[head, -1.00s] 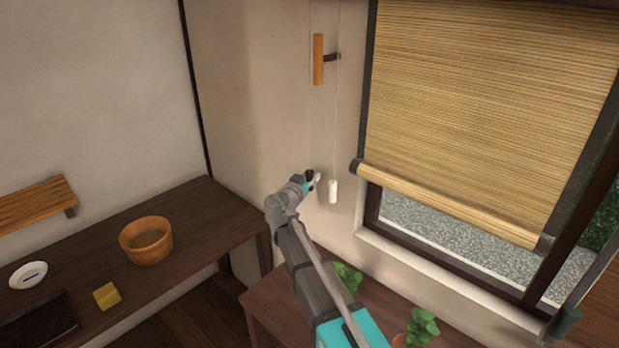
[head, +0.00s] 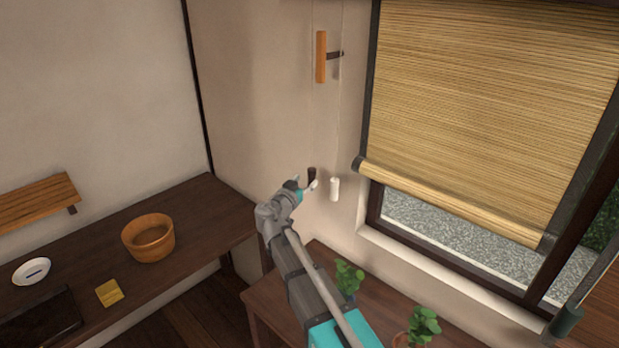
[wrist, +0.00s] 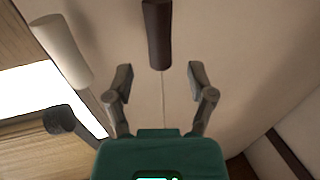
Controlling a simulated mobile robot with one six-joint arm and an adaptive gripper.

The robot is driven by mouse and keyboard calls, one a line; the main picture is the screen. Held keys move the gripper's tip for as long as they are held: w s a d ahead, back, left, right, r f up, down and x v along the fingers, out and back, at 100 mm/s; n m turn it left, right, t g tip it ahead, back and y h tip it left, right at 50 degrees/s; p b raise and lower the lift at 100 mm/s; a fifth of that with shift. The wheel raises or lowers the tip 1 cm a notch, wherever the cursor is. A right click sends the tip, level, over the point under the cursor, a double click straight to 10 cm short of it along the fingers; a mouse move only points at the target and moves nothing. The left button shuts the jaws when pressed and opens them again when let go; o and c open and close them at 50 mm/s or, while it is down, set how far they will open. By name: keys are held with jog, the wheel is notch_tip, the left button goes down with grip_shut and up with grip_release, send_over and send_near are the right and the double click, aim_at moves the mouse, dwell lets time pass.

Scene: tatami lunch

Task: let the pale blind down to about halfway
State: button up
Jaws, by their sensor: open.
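The pale slatted blind (head: 480,110) covers most of the window, its rolled bottom edge (head: 450,207) above the sill with a strip of glass clear below. Two cord pulls hang left of the window: a dark brown one (head: 312,174) and a white one (head: 334,189). My gripper (head: 303,186) is open and empty just below and left of the dark pull. In the wrist view, the dark pull (wrist: 157,35) is beyond the two spread fingertips (wrist: 160,78), roughly centred between them and apart from both. The white pull (wrist: 62,50) is off to the left there.
A wooden wall piece (head: 321,57) with a dark bracket is above the pulls. Potted plants (head: 348,278) stand on a low table (head: 265,297) under my arm. A dark counter (head: 190,218) at left holds a wooden bowl (head: 148,238), a white dish (head: 31,271) and a yellow block (head: 109,292).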

jog(key=v, duration=0.7)
jog(key=shift+s, duration=0.15)
jog(key=s+d+f+g, duration=0.3)
jog(key=d+f+g, duration=0.2)
jog(key=d, duration=0.5)
jog(key=s+d+f+g, duration=0.2)
jog(key=d+f+g, duration=0.3)
jog(key=d, duration=0.5)
jog(key=s+d+f+n+g+y, duration=0.2)
jog(key=s+d+f+g+y, duration=0.1)
jog(key=s, duration=0.4)
jog(key=s+d+f+n+g+y, duration=0.2)
jog(key=s+d+f+g+y, duration=0.1)
jog(key=s, duration=0.4)
notch_tip(320, 180, down, 3)
jog(key=shift+s+d+r+n+g+y, duration=0.25)
jog(key=shift+d+y, duration=0.25)
jog(key=shift+d, duration=0.4)
